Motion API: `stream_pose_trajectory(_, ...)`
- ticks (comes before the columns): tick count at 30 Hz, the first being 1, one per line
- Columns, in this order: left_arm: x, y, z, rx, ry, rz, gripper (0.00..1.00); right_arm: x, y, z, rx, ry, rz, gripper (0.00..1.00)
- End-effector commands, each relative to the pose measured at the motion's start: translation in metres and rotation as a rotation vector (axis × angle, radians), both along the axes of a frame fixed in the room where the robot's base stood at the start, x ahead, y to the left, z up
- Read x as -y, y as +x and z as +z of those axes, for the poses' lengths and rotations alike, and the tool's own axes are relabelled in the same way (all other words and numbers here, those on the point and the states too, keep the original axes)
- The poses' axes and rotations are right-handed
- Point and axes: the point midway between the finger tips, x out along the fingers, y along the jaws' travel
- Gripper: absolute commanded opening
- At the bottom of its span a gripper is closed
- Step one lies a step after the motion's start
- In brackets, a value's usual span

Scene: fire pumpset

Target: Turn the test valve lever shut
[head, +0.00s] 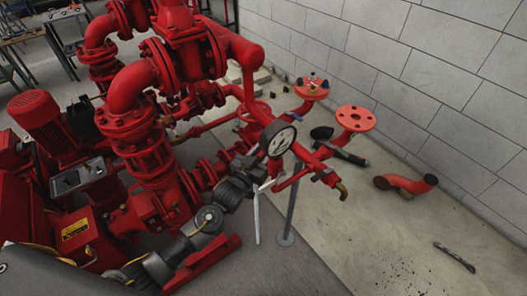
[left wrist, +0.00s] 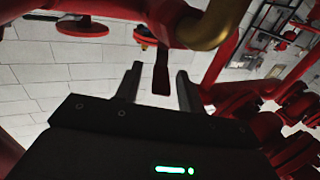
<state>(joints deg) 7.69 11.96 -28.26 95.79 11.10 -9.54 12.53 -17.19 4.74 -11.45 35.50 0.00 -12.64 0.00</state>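The test valve lever (left wrist: 161,78) shows in the left wrist view as a short dark red bar pointing down between my fingers. My left gripper (left wrist: 159,70) is open, with one finger on each side of the lever and gaps visible on both sides. A brass pipe end (left wrist: 213,28) curves just to the right above it. There I cannot make out the lever clearly. My right gripper is not in view.
Large red pump pipework (head: 145,140) crowds close around my left arm. Red pipes with round flanges (head: 355,118) stick out behind the gauge. A grey post (head: 290,215) stands on the floor. A loose red elbow (head: 405,185) lies near the block wall (head: 420,70). Floor at right is mostly clear.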

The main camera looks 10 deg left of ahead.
Motion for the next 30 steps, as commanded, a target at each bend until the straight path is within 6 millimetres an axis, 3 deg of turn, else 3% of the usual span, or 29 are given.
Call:
stream_pose_trajectory(9, -0.017, -0.059, -0.003, -0.003, 0.000, 0.001, 0.39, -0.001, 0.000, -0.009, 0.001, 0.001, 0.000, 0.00)
stream_pose_trajectory(15, -0.025, -0.087, -0.002, -0.001, 0.000, 0.000, 0.39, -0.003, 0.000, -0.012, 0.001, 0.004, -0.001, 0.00)
stream_pose_trajectory(27, -0.028, -0.096, 0.000, -0.001, 0.000, 0.000, 0.39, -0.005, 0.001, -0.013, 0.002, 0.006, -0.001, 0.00)
stream_pose_trajectory(30, -0.028, -0.096, -0.004, -0.007, 0.003, 0.002, 0.29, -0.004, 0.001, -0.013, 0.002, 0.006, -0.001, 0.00)
